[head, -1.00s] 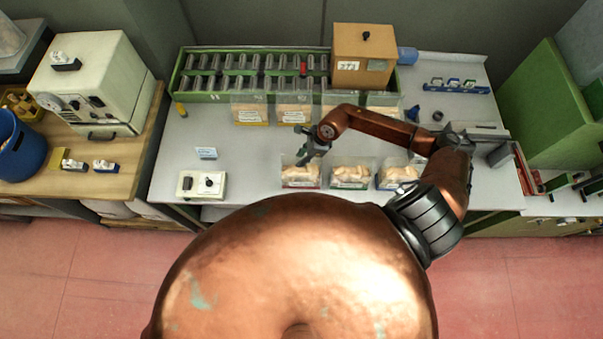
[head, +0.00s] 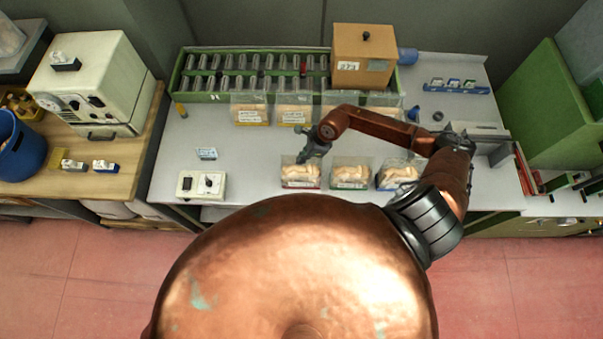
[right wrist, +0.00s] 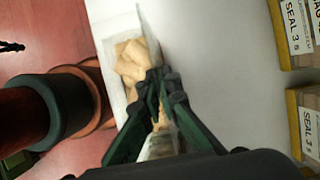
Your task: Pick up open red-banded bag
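The open red-banded bag (head: 300,177) stands on the grey bench, a clear bag of cork stoppers with a red band low on its front. My right gripper (head: 304,158) is at its top edge. In the right wrist view the fingers (right wrist: 162,77) are close together, with the bag's thin clear wall (right wrist: 147,32) running down between their tips. They look shut on that wall. Corks (right wrist: 130,68) show beside them; the fingers hide part of the bag. My left gripper is not in view.
A green-banded bag (head: 350,174) and a blue-banded bag (head: 396,174) stand close to the right. Yellow-labelled bags (head: 250,110) stand behind, before a green rack (head: 205,97) and a wooden box (head: 361,57). A white device (head: 201,186) lies left, with clear bench between.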

